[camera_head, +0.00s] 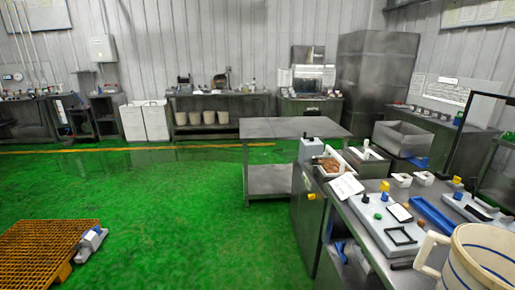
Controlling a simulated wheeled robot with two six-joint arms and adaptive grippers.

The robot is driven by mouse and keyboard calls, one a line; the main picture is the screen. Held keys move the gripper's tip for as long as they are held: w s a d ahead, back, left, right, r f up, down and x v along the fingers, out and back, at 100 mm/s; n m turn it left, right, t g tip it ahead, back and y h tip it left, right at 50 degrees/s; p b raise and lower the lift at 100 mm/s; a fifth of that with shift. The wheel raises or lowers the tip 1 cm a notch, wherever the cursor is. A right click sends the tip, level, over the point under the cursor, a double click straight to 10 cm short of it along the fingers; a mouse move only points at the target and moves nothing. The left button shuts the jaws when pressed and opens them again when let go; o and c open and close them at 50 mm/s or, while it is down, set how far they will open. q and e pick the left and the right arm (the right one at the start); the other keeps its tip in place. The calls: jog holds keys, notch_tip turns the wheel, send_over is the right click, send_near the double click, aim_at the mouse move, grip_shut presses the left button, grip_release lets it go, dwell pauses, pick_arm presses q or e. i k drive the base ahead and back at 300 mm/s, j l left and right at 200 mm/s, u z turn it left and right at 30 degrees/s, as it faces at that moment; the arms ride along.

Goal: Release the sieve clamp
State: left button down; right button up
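I cannot make out a sieve or its clamp for certain in the head view. Small devices with coloured knobs stand on the steel workbench (367,222) at the right, but they are too small to tell apart. One is a light-grey box (404,237) with a dark square frame on it. Another pale unit (472,207) with yellow and blue parts lies farther right. Neither of my grippers is in view.
A cream bucket with blue bands (466,262) stands at the bottom right corner. A steel table (267,128) stands mid-room. A grey bin (401,140) is at the right. An orange grated platform (38,250) lies at lower left. The green floor (180,215) between is clear.

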aim_at(314, 160)
jog(key=i, duration=2.2)
jog(key=i+z, duration=0.75)
jog(key=i+j+z, duration=0.2)
jog(key=z, duration=0.2)
jog(key=i+z, duration=0.2)
jog(key=z, duration=0.2)
jog(key=i+z, duration=0.2)
jog(key=z, duration=0.2)
jog(key=i+j+z, duration=0.15)
jog(key=z, duration=0.25)
